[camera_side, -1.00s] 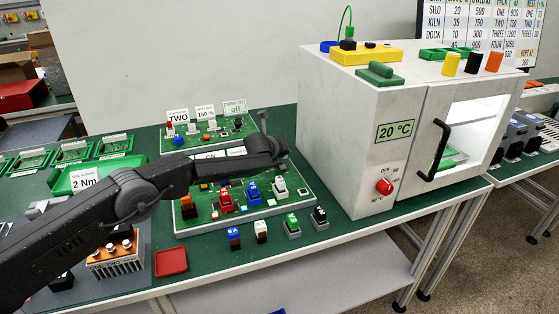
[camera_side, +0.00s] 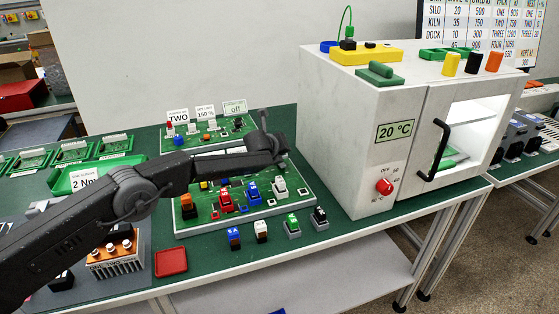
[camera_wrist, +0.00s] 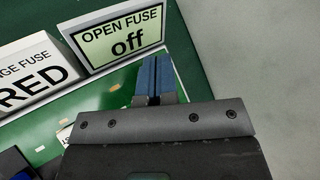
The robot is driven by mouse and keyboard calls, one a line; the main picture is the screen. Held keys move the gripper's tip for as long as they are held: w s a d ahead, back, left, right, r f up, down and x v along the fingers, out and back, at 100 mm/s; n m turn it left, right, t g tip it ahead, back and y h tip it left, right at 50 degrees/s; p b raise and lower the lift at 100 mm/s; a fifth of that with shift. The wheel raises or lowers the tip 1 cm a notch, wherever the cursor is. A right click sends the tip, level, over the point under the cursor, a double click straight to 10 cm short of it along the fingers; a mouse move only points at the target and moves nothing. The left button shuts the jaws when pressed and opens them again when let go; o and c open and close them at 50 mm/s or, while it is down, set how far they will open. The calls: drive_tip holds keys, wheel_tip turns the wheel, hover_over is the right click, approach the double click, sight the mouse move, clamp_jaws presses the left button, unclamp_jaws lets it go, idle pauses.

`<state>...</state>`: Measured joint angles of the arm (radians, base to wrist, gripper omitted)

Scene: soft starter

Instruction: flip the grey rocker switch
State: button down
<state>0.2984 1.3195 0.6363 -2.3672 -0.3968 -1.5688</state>
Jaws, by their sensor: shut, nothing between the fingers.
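I cannot pick out the grey rocker switch for certain; my arm covers the back of the front green board (camera_side: 300,204) in the side view. A pale block (camera_side: 279,187) stands on that board, beside a blue block (camera_side: 252,190) and a red block (camera_side: 226,202).
A white oven (camera_side: 345,120) with a red knob (camera_side: 384,186) stands close on the right. A second green board (camera_side: 190,143) with small signs is behind. Several loose blocks, including a green one (camera_side: 292,222), lie in front. A red tray (camera_side: 171,262) is at the front left.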

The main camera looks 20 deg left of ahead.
drive_tip(key=shift+r, duration=0.25)
drive_tip(key=shift+s+d+r, duration=0.1)
drive_tip(key=shift+r, duration=0.7)
drive_tip(key=shift+s+d+r, duration=0.15)
drive_tip(key=shift+r, duration=0.7)
drive_tip(key=shift+s+d+r, duration=0.1)
drive_tip(key=shift+r, duration=0.7)
